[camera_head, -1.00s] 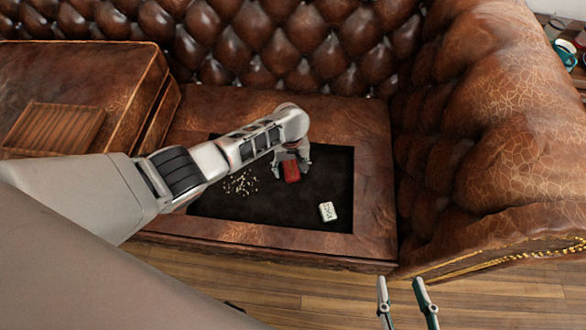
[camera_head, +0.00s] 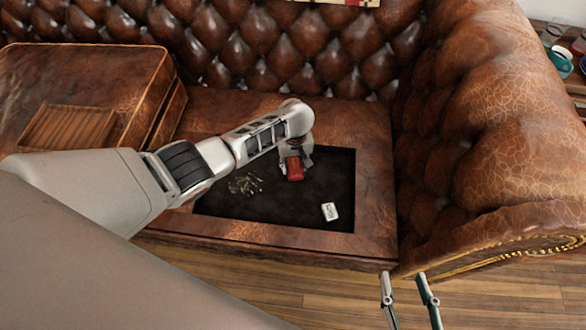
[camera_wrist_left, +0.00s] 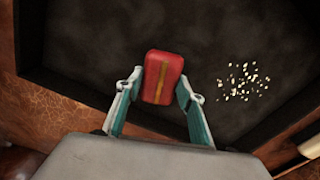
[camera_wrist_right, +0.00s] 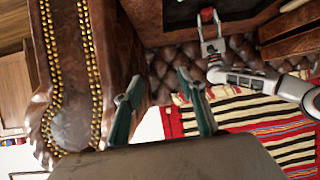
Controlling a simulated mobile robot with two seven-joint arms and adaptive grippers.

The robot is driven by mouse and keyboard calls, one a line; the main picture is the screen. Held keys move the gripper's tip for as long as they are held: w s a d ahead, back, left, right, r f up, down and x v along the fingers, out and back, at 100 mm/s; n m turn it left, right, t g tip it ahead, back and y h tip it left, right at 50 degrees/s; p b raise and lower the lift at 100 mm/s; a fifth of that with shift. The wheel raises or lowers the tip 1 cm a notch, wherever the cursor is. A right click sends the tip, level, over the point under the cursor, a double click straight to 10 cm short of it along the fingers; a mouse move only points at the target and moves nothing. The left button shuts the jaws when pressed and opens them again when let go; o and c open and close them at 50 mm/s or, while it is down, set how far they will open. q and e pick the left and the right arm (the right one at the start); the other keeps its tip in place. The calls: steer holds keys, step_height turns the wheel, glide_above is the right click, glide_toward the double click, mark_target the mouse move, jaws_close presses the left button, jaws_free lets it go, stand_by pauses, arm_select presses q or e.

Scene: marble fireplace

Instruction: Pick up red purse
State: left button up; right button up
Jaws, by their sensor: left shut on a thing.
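The red purse (camera_head: 295,170) is a small red block-like thing over the dark inset panel of the sofa seat. My left gripper (camera_head: 296,158) is shut on it. In the left wrist view the purse (camera_wrist_left: 163,78) sits between the two fingers and shows a yellow-brown stripe. I cannot tell how far it is above the dark panel. My right gripper (camera_head: 405,276) is open and empty, in front of the sofa. In the right wrist view its fingers (camera_wrist_right: 162,92) stand apart with nothing between them.
The dark panel (camera_head: 260,207) also bears a small white box (camera_head: 330,212) and scattered pale bits (camera_head: 245,184). A brown leather block (camera_head: 100,80) stands at the left. The sofa's arm (camera_head: 470,150) rises at the right. Open wooden floor (camera_head: 330,295) lies in front.

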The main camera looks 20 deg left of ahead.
arm_select(q)
steer(key=r, duration=0.2)
steer(key=w+r+p, duration=0.1)
steer(key=r, duration=0.1)
steer(key=shift+w+r, duration=0.15)
step_height(320, 180, up, 8)
steer(key=f+p, duration=0.1)
steer(key=p, duration=0.3)
step_height(320, 180, up, 6)
steer(key=p, duration=0.3)
glide_above(296, 163)
steer(key=s, duration=0.1)
steer(key=shift+r, duration=0.1)
arm_select(e)
steer(key=s+d+f+n+g+h, duration=0.1)
steer(key=s+d+f, duration=0.1)
steer(key=d, duration=0.4)
steer(key=shift+s+f+h, duration=0.2)
steer(key=shift+s+h, duration=0.2)
steer(key=shift+s, duration=0.05)
